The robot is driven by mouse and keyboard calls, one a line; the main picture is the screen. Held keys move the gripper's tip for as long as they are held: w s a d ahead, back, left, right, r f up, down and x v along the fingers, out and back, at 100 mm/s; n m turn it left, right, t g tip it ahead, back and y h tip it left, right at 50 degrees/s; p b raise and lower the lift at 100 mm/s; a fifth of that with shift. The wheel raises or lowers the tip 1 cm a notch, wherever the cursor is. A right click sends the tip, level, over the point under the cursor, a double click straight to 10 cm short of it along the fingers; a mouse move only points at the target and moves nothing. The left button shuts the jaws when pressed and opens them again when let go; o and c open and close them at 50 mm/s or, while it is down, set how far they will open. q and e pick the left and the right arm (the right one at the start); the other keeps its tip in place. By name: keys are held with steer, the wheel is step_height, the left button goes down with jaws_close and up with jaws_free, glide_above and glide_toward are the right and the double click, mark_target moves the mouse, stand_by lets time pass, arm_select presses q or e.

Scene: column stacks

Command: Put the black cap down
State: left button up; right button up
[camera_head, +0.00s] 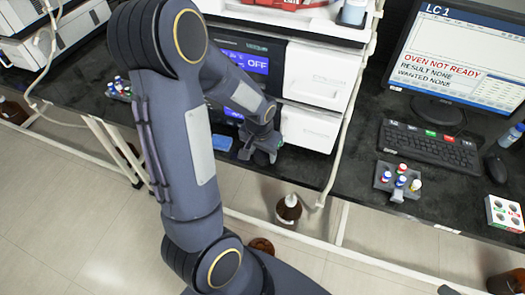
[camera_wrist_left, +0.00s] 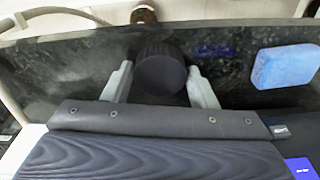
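The black cap (camera_wrist_left: 161,70) is a dark, ribbed round piece seen in the left wrist view. It sits between the two pale fingers of my left gripper (camera_wrist_left: 161,84), which close in on it from both sides with almost no gap. The dark bench top lies beneath; I cannot tell whether the cap touches it. In the head view my left gripper (camera_head: 262,152) is low over the front of the bench, before the instrument stack, and the cap cannot be made out there. My right gripper is not in view.
A blue sponge (camera_head: 222,142) lies beside my left gripper, also in the left wrist view (camera_wrist_left: 285,66). A brown bottle (camera_head: 288,210) stands below the bench's front edge. A vial rack (camera_head: 398,180), keyboard (camera_head: 430,146) and monitor (camera_head: 460,55) are at right.

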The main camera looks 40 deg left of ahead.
mark_target(260, 157)
arm_select(q)
steer(key=o, duration=0.4)
steer(key=shift+r, duration=0.1)
steer(key=shift+r+p, duration=0.3)
step_height(260, 157, up, 11)
steer(key=s+p, duration=0.1)
steer(key=s+d+r+t+h, duration=0.1)
steer(key=s+d+r, duration=0.1)
steer(key=s+d, duration=0.2)
steer(key=s+d+r+t+h, duration=0.1)
steer(key=s+d+r, duration=0.1)
steer(key=s, duration=0.3)
steer(key=s+d+r+t+h, duration=0.2)
steer(key=s+d+r, duration=0.1)
steer(key=s+d, duration=0.2)
steer(key=shift+d, duration=0.3)
